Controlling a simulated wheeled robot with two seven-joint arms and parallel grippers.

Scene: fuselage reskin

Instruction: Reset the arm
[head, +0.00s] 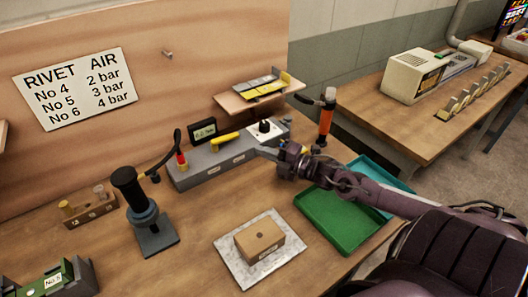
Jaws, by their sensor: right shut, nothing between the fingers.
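My right arm comes in from the lower right and reaches left across the green tray. My right gripper (262,152) is shut and empty, at the right end of the grey control box (205,173), close to its front face. I cannot tell whether it touches the box. The box carries a small dark display (203,130), a yellow lever (225,138) and a white panel with a black knob (265,127). My left gripper is not in view.
A brown block (259,240) sits on a pale plate (231,262). A black tool stands on a base (157,238). A green tray (328,228) lies under my arm, beside a teal tray (385,180). An orange-handled tool (327,115) stands behind my wrist.

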